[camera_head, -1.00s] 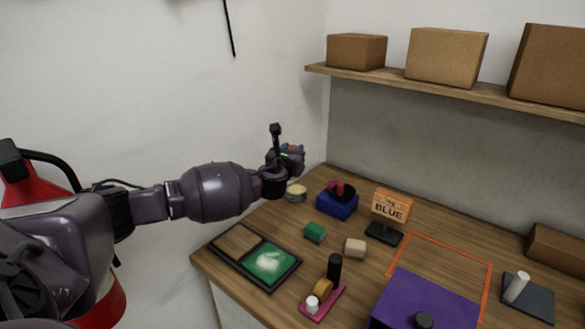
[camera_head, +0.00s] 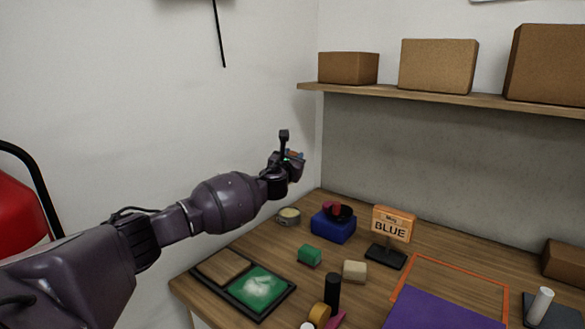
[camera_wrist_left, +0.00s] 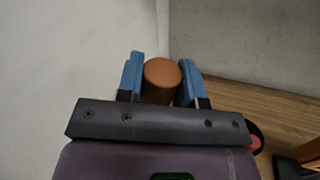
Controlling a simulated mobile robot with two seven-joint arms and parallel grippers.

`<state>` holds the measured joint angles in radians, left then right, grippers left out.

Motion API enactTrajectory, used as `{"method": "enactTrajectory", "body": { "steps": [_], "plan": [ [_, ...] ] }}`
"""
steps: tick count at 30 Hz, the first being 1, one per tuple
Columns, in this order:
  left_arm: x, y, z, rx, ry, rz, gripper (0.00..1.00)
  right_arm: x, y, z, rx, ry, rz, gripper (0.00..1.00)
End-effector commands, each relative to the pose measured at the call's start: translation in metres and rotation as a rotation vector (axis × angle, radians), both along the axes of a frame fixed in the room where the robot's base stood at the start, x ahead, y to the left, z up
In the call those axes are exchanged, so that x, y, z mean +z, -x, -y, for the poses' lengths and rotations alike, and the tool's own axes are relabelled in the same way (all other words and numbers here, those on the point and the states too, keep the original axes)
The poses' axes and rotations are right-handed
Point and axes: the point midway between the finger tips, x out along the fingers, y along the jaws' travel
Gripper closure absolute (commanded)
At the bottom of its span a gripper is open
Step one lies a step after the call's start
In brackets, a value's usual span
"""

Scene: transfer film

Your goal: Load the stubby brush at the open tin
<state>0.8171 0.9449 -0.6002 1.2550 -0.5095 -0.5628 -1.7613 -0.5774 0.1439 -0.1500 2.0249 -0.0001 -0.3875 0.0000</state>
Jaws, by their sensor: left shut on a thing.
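My left gripper (camera_head: 294,156) is raised at the back left, above the bench and above the open tin. In the left wrist view a brown round-ended piece (camera_wrist_left: 162,78), seemingly the brush handle, sits between my two blue fingers, which are shut on it. The brush's bristles are hidden. The open tin (camera_head: 289,216) is a small round grey tin with pale yellowish contents, on the bench near the back left wall. It stands clear below the gripper. My right gripper is not in view.
Right of the tin stands a blue block (camera_head: 332,229) with red and black pieces on top. A BLUE sign (camera_head: 393,224), green block (camera_head: 309,255) and cream block (camera_head: 355,271) stand nearby. A black-framed tray (camera_head: 287,294) lies at front left. A shelf (camera_head: 430,97) with boxes hangs above.

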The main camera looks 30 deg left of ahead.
Motion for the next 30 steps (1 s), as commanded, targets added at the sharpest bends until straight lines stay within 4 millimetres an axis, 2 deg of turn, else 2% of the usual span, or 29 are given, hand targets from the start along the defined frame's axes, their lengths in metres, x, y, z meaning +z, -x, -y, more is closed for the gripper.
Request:
{"method": "enactTrajectory", "body": {
  "steps": [1,6,10,19,30],
  "plan": [
    [-0.026,-0.010,-0.003,0.002,-0.015,-0.010,0.90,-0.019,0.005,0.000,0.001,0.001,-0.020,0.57],
    [-0.056,-0.029,-0.010,0.003,-0.063,-0.005,0.90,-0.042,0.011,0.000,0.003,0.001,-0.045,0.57],
    [-0.068,-0.037,-0.014,0.004,-0.087,0.002,0.90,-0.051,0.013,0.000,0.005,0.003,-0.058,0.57],
    [-0.080,-0.040,-0.016,0.005,-0.099,0.006,0.90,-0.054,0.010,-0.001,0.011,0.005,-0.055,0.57],
    [-0.118,-0.040,-0.016,0.004,-0.100,0.002,0.90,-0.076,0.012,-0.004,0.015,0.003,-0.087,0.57]
  ]
}}
